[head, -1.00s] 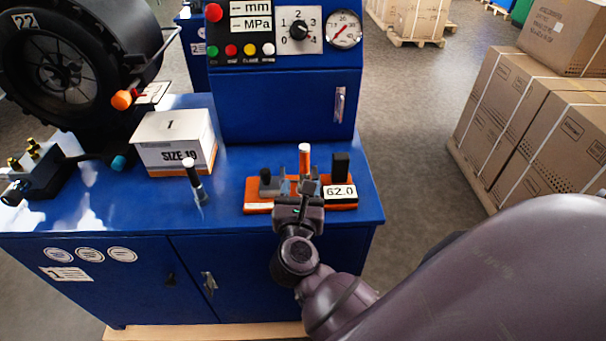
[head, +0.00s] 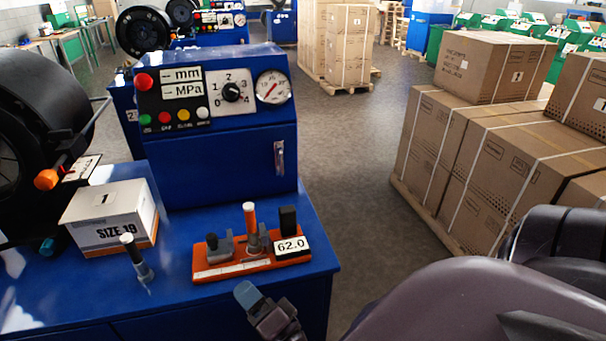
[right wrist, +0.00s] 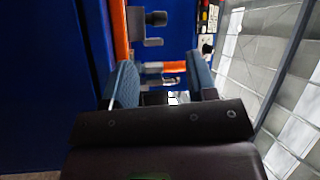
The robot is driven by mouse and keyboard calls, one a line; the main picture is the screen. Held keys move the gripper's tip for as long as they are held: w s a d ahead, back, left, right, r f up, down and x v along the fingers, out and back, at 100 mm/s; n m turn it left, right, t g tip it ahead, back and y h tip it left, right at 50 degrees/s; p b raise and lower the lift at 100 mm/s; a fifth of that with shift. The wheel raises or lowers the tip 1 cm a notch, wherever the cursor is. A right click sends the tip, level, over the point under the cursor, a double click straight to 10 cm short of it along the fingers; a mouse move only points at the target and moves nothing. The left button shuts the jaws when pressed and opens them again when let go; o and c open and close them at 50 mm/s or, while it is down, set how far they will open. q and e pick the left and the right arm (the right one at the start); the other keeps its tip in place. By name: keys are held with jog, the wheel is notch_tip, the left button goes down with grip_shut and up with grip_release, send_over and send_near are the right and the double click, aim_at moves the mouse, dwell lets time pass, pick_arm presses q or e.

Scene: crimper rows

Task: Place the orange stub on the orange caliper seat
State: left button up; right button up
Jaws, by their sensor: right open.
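The orange stub (head: 250,218), with a white top, stands upright at the caliper on the orange caliper seat (head: 215,273). Grey jaws flank its lower part, and its foot is partly hidden. In the right wrist view, the orange stub (right wrist: 165,67) lies across the picture beyond the fingers. The seat's orange edge (right wrist: 120,35) shows at the upper left there. My right gripper (head: 250,297) is in front of the seat, apart from the stub. In the right wrist view, its two blue-grey fingers (right wrist: 163,85) are spread, with nothing held. My left gripper is out of view.
A black stub with a white top (head: 135,258) stands left of the seat. Behind it is a SIZE 19 box (head: 110,232). A black block and a 62.0 display (head: 291,246) are at the seat's right end. The blue control cabinet (head: 220,165) rises behind.

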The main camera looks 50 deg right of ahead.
jog(key=s+d+f+n+g, duration=0.2)
jog(key=s+f+n+g, duration=0.2)
jog(key=f+n, duration=0.3)
jog(key=s+d+f+n+g, duration=0.3)
jog(key=s+f+n+g, duration=0.1)
jog(key=f+n, duration=0.4)
jog(key=shift+s+d+f+n, duration=0.2)
jog(key=shift+s+d+n, duration=0.2)
jog(key=shift+n, duration=0.4)
